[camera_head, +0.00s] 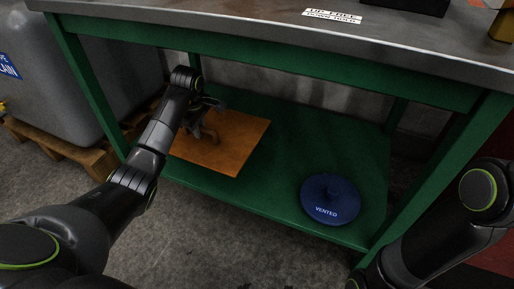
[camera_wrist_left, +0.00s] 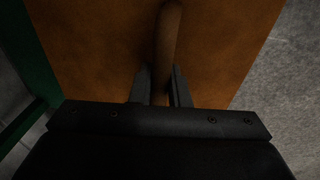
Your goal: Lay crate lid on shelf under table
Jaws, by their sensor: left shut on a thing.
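The crate lid (camera_head: 232,146) is a flat orange-brown board at the left part of the green shelf (camera_head: 290,150) under the table. I cannot tell whether it rests on the shelf or is just above it. My left gripper (camera_head: 208,128) is over the lid and shut on its raised handle. In the left wrist view the lid (camera_wrist_left: 90,50) fills most of the picture, and the gripper's fingers (camera_wrist_left: 161,88) close on both sides of the brown handle (camera_wrist_left: 168,45). My right arm shows at the lower right of the head view, but its gripper is not visible.
A round blue lid marked VENTED (camera_head: 330,196) lies on the shelf at right. The metal tabletop (camera_head: 240,22) overhangs the shelf, with green legs at the corners. A grey tank (camera_head: 90,85) on a wooden pallet (camera_head: 70,150) stands at left. The shelf between the lids is clear.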

